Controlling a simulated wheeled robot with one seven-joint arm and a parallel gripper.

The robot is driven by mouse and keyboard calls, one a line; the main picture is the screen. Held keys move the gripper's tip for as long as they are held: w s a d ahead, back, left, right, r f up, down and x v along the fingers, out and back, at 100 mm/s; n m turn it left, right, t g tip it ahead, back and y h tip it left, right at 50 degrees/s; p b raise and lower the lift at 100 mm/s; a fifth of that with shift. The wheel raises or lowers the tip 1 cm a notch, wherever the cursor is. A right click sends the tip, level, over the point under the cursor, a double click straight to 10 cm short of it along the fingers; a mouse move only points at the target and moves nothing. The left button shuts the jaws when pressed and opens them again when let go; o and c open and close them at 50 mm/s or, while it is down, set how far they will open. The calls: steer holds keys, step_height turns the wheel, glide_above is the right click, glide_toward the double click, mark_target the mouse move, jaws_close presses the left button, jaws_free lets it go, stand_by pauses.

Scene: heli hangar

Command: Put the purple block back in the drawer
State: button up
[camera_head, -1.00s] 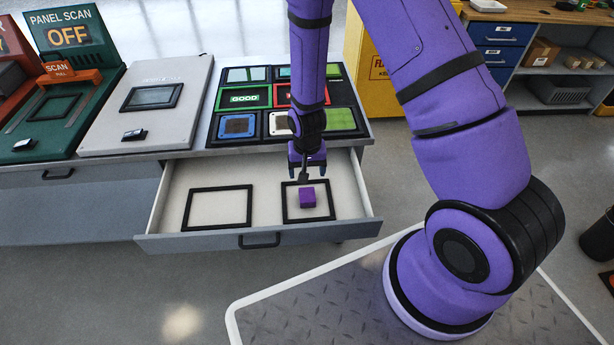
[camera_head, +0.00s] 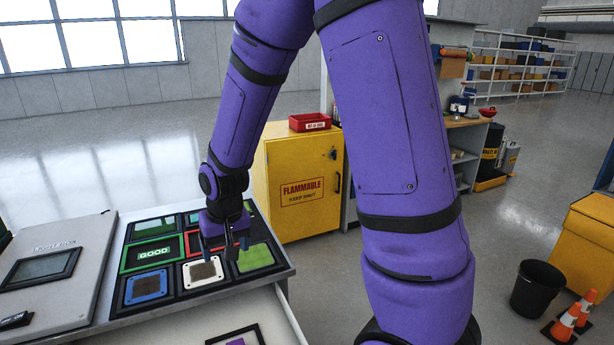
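The purple block (camera_head: 237,342) lies inside a black square frame (camera_head: 250,329) on the floor of the open drawer (camera_head: 185,328). Only a sliver of the block shows at the bottom edge of the picture. My gripper (camera_head: 224,246) is raised above the panel board on the countertop, behind the drawer and apart from the block. Its fingers point down and are spread, with nothing seen between them.
The panel board (camera_head: 172,268) with coloured tiles and a GOOD label lies under my gripper. A grey device (camera_head: 52,262) stands left of it. A yellow flammable cabinet (camera_head: 298,185) with a red tray (camera_head: 310,122) stands behind. A black bin (camera_head: 537,288) and cones (camera_head: 566,322) are at right.

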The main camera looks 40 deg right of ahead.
steer(key=s+d+r+n+t, duration=0.1)
steer(key=s+r, duration=0.3)
steer(key=r, duration=0.3)
steer(key=s+d+r+t, duration=0.15)
steer(key=s+r, duration=0.25)
steer(key=r, duration=0.4)
steer(key=s+d+r, duration=0.1)
steer(key=s+r, duration=0.3)
steer(key=s, duration=0.2)
steer(key=s+d+r+n, duration=0.1)
steer(key=s+r, duration=0.2)
steer(key=s, duration=0.4)
steer(key=shift+s+r+t, duration=0.3)
steer(key=shift+r+t, duration=0.05)
